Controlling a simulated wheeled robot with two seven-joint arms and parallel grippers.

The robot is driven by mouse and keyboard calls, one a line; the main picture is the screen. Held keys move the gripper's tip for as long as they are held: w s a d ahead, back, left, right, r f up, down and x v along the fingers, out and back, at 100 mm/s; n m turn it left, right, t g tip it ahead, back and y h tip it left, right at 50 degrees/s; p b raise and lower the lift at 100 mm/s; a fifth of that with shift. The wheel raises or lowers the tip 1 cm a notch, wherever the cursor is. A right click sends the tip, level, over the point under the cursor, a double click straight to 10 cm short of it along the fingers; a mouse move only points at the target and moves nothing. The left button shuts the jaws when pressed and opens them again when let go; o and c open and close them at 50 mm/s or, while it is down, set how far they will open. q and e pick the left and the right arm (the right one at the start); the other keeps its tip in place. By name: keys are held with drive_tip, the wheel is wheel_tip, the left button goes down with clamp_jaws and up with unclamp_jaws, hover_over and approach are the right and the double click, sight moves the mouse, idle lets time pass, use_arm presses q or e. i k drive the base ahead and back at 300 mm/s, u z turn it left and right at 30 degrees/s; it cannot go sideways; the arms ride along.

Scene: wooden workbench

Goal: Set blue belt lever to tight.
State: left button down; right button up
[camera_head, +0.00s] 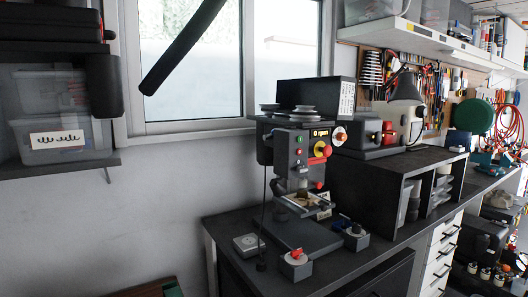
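A drill press (297,150) stands on the near end of the dark workbench. Its front panel carries buttons, a small display and a red-and-yellow switch (322,150). A small grey box with a red knob (295,264) sits at the bench's front edge, and another small box with a knob (356,238) sits to the right of the press base. I cannot make out a blue belt lever, so its setting cannot be told. Neither of my grippers is in view.
The dark workbench (375,255) runs back to the right. A dark shelf unit (390,170) stands on it beside the press. A teal vise (490,160) is farther back. A wall shelf (60,163) with bins is at left. The wall below the window is clear.

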sight(267, 137)
drive_tip(key=z, duration=0.5)
drive_tip(key=i, duration=0.5)
drive_tip(key=z, duration=0.3)
